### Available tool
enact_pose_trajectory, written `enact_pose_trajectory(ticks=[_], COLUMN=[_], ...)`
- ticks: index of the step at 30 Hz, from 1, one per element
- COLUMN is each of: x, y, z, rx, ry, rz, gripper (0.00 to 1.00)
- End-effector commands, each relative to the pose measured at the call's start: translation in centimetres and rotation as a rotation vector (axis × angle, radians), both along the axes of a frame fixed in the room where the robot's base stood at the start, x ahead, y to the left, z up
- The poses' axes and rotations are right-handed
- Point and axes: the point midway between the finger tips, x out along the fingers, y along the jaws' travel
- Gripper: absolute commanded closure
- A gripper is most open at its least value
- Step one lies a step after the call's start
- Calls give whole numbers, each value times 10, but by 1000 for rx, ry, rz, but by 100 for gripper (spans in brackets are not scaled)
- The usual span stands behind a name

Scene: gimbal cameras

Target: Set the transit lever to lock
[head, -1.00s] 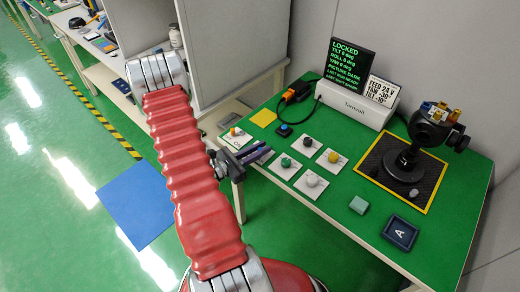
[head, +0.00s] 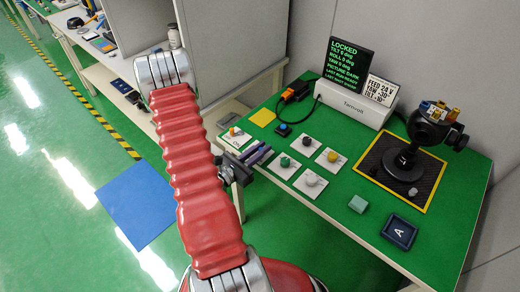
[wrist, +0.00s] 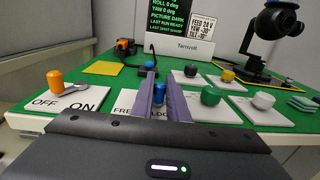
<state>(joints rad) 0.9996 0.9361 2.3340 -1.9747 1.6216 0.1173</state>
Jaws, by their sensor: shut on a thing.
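The transit lever's blue knob (wrist: 158,91) shows between my gripper's two purple fingers in the wrist view. My gripper (wrist: 159,92) is shut on it. The white lever plate (wrist: 122,109) beneath carries the words FREE, left, and LOCK, right, both partly covered by the fingers. The lever's exact setting is hard to tell because the fingers hide it. In the head view my gripper (head: 257,154) is at the bench's left edge and hides the lever. The display screen (head: 348,66) reads LOCKED with tilt and roll 0 deg.
An orange-handled ON/OFF switch (wrist: 56,82) stands left of my gripper. Green (wrist: 210,95), white (wrist: 263,101), yellow (wrist: 228,75) and black (wrist: 191,71) knobs stand to the right. The gimbal (head: 406,160) sits on its yellow-edged mat at the bench's right. The bench front is mostly clear.

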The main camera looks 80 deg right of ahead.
Motion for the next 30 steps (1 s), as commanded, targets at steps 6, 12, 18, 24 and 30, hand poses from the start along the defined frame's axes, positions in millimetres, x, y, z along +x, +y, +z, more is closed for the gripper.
enact_pose_trajectory(ticks=[6, 12, 18, 24, 30], x=[0, 0, 0, 0, 3], y=[0, 0, 0, 0, 5], z=[0, 1, 0, 0, 0], rx=[-2, -2, -1, -1, 0], ry=[-1, -1, -1, -1, -1], rz=[6, 5, 5, 5, 6], gripper=[100, 80, 67, 67, 67])
